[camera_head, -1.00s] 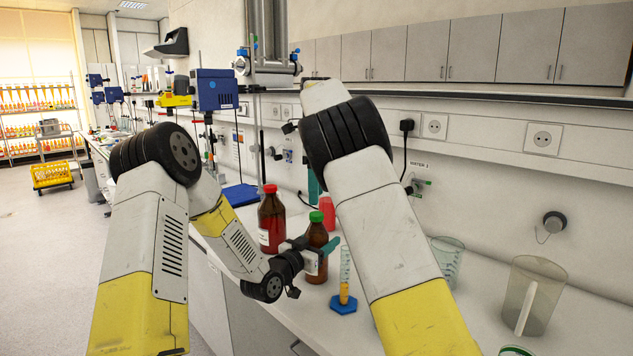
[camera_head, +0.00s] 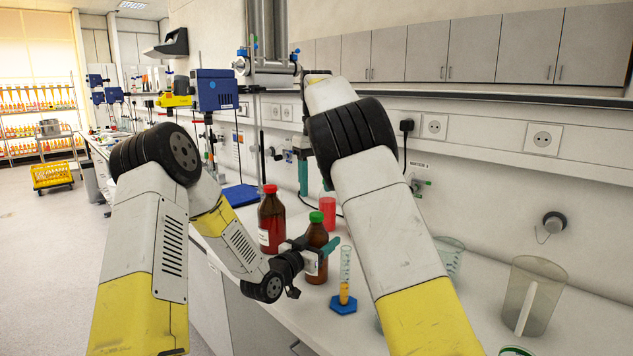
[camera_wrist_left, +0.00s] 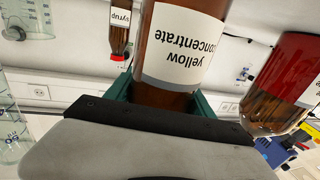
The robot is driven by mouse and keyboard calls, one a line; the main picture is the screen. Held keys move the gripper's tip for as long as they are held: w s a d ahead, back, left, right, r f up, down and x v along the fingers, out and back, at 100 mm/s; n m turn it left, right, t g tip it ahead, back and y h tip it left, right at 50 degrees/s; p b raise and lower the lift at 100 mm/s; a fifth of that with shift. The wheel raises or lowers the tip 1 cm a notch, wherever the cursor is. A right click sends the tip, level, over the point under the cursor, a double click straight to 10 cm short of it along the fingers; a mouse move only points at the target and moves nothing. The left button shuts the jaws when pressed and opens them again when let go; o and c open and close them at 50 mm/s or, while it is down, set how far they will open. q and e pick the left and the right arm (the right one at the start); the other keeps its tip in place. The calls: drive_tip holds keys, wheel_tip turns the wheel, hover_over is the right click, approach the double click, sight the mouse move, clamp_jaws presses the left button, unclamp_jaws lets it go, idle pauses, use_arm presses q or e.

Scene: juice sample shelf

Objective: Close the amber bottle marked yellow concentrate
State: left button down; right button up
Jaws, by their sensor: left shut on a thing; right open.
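The amber bottle (camera_head: 316,238) stands on the bench with a green cap (camera_head: 316,217) on its top; how tight the cap sits I cannot tell. In the left wrist view the bottle (camera_wrist_left: 180,50) shows upside down with its "yellow concentrate" label; its cap is out of sight there. My left gripper (camera_head: 315,250) is shut around the bottle from the left, teal fingers on both sides. My right gripper (camera_head: 304,178) is open and empty, pointing down above and behind the bottle, partly hidden by my right arm.
A red-capped amber bottle (camera_head: 271,219) stands close at left. A red container (camera_head: 328,212) is behind. A cylinder (camera_head: 344,280) on a blue base stands in front right. A beaker (camera_head: 449,256) and a clear pitcher (camera_head: 535,296) stand further right. The wall is close behind.

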sight(317, 214)
drive_tip(key=n, duration=0.6)
drive_tip(key=shift+r+n, duration=0.25)
drive_tip(key=shift+n, duration=0.05)
drive_tip(key=n, duration=0.5)
drive_tip(key=shift+r, duration=0.15)
drive_tip(key=shift+f, duration=4.05)
